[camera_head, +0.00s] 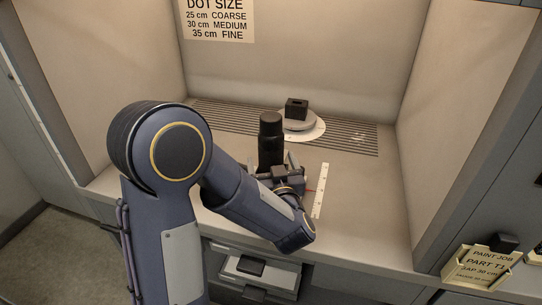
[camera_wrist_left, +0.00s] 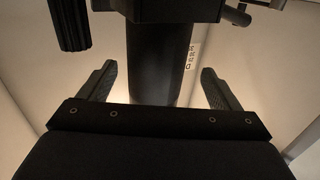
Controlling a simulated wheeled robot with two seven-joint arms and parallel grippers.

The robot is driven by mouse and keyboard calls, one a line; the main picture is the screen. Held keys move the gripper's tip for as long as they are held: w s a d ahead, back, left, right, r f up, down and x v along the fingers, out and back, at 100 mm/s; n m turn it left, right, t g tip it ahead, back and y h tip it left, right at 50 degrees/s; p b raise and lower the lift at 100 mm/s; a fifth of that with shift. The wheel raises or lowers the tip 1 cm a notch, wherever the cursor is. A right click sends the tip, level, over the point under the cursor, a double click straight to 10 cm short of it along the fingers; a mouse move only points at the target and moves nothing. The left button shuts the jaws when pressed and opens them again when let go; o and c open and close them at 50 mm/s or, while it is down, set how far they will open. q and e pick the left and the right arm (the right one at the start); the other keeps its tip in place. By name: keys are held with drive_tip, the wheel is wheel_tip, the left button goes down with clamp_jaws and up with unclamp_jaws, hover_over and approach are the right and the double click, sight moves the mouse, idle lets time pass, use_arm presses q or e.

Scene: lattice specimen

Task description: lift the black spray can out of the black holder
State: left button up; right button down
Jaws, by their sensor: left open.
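The black spray can (camera_head: 271,142) stands upright on the booth floor, left of centre in the head view. My left gripper (camera_head: 279,168) is at its near side, low on the can, and is open. In the left wrist view, the dark body of the can (camera_wrist_left: 160,65) rises between the two spread fingers of the left gripper (camera_wrist_left: 159,72), with a gap on each side. A wider dark part crosses the can at the top of that view; I cannot tell whether it is the black holder. The can's lower part is hidden behind my gripper in the head view.
A white ruler strip (camera_head: 321,191) lies right of the gripper. Behind the can are a pale round turntable (camera_head: 300,125) with a black block (camera_head: 296,107) and a slotted grille (camera_head: 350,136). Booth walls close both sides.

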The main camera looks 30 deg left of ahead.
use_arm(q)
drive_tip(key=shift+p+x, duration=0.4)
drive_tip(key=shift+x, duration=2.4)
drive_tip(key=shift+w+d, duration=0.1)
drive_tip(key=shift+d, duration=0.05)
drive_tip(key=shift+c, duration=0.4)
drive_tip(key=c, duration=1.2)
drive_tip(key=shift+c, duration=0.2)
drive_tip(key=shift+r, duration=0.1)
